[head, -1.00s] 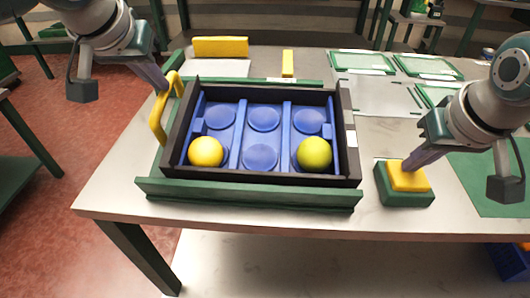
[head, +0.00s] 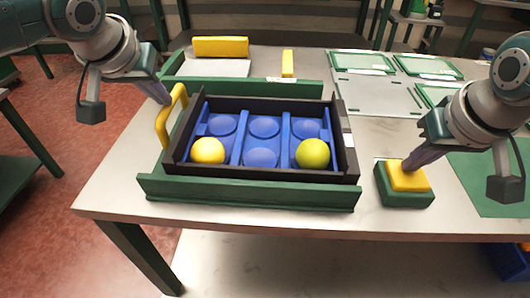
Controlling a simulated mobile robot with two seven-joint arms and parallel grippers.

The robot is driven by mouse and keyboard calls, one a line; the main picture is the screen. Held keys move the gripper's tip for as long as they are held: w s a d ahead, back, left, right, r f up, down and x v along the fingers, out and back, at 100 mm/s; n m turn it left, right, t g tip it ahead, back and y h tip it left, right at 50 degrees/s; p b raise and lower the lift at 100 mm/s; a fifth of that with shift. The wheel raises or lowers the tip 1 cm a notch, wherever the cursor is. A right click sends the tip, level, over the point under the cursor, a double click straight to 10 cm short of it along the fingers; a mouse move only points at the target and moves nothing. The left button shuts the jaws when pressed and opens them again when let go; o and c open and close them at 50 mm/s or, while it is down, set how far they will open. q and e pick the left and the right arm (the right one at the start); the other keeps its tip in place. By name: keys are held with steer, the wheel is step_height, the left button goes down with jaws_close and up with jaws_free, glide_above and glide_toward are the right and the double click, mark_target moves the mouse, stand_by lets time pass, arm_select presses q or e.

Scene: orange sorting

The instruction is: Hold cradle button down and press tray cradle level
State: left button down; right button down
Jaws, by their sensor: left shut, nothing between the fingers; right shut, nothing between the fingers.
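The tray cradle is a black frame (head: 262,174) with a blue tray insert (head: 290,135) of round hollows, set on a green base (head: 250,194). A yellow-orange ball (head: 208,151) sits in the front left hollow and a yellow-green ball (head: 312,153) in the front right one. A yellow handle (head: 163,127) stands on the cradle's left side. My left gripper (head: 164,99) is shut, its tip beside the handle's upper part; whether they touch is unclear. My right gripper (head: 408,167) is shut, its tip on the yellow button (head: 411,181) of the green block (head: 407,199).
A green-edged bay (head: 300,88) with yellow blocks (head: 221,47) lies behind the cradle. Flat green-framed panels (head: 362,63) lie at the back right. A green mat (head: 490,185) is under my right arm. The table (head: 374,131) is clear between cradle and button block.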

arm_select(q)
steer(key=shift+s+f, duration=0.1)
steer(key=shift+f, duration=0.35)
steer(key=shift+r, duration=0.1)
step_height(320, 180, up, 8)
arm_select(e)
steer(key=shift+s, duration=0.1)
stand_by(0.4)
step_height(320, 180, up, 8)
stand_by(1.0)
